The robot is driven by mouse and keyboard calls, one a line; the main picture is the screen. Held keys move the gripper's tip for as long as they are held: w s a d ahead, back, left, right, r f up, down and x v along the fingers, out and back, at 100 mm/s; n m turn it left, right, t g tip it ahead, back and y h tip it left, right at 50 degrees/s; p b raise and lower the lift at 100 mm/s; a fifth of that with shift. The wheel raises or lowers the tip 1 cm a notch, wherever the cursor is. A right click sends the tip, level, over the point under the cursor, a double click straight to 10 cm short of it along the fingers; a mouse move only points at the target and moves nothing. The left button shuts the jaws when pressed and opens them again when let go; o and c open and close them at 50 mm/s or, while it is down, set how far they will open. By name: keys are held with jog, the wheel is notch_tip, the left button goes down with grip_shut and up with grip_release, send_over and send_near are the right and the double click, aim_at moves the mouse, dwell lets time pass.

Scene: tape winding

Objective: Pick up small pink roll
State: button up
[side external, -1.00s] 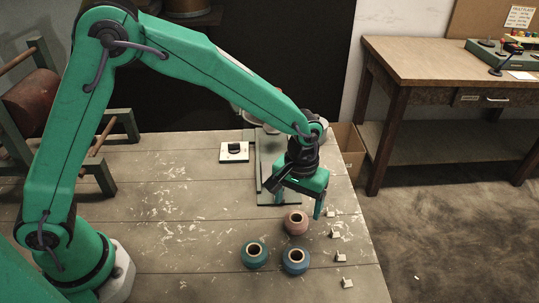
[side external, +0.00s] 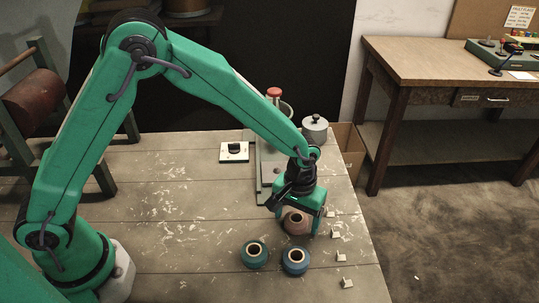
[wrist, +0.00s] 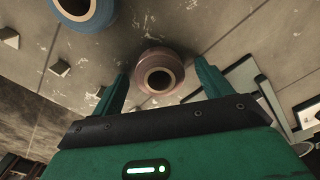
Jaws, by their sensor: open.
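The small pink roll (side external: 296,222) stands upright on the wooden table, its round core hole facing up. In the wrist view the pink roll (wrist: 158,74) sits between and just beyond the two green fingers. My gripper (side external: 297,228) is open, tilted down over the roll with one finger on each side. In the wrist view my gripper (wrist: 163,82) shows a gap between its fingers and the roll. It does not hold the roll. The roll's far side is partly hidden by the gripper in the side view.
A teal roll (side external: 254,254) and a blue roll (side external: 295,261) stand close in front of the pink one. Several small pale blocks (side external: 341,258) line the right table edge. A winding device with a red knob (side external: 273,92) and a lidded grey pot (side external: 314,128) stand behind. The table's left middle is clear.

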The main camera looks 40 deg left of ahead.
jog(key=shift+c, duration=0.2)
jog(key=c, duration=1)
jog(key=shift+c, duration=0.2)
jog(key=shift+r, duration=0.15)
jog(key=shift+r, duration=0.45)
notch_tip(320, 180, up, 3)
jog(key=shift+r, duration=0.1)
jog(key=s+d+r, duration=0.6)
jog(key=s, duration=0.4)
jog(key=shift+r, duration=0.35)
jog(key=shift+w, duration=0.1)
